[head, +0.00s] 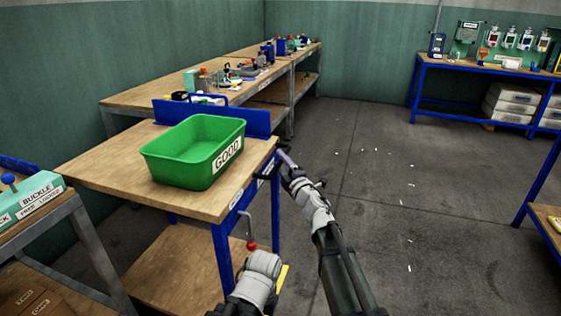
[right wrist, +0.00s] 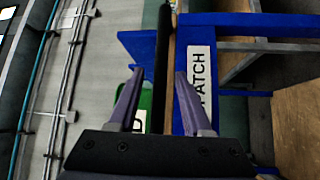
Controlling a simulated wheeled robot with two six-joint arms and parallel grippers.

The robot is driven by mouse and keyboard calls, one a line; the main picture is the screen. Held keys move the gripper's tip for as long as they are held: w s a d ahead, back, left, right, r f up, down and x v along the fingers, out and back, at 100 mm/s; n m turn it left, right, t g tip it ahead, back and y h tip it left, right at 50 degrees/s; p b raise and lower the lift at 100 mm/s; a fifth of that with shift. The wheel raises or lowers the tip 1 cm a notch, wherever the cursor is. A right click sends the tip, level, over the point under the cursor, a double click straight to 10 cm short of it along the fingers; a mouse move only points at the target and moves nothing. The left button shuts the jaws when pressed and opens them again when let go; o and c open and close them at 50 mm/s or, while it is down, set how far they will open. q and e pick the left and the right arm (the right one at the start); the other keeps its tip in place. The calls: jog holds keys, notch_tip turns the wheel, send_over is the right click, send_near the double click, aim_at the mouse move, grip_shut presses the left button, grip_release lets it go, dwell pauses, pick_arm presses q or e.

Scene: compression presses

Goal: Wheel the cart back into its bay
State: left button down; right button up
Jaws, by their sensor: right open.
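The cart (head: 120,176) has a wooden top, a blue frame and a lower wooden shelf. It stands in front of the workbench line in the head view. A green bin labelled GOOD (head: 178,160) sits on its top. My right gripper (head: 281,157) is at the cart's right edge. In the right wrist view its open fingers (right wrist: 160,88) stand either side of a dark bar (right wrist: 166,45) along the edge; contact cannot be told. A blue panel with a sign ending in PATCH (right wrist: 200,75) is beside it. My left arm shows low in the head view, its fingers unseen.
A lever with a red knob (head: 251,246) is by the cart's near right leg. A bench with a BUCKLE sign (head: 38,197) stands at left. A long workbench (head: 150,97) runs behind the cart. The floor (head: 430,190) at right is mostly clear, with small white scraps.

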jog(key=shift+c, duration=0.2)
grip_shut()
dwell(1.3)
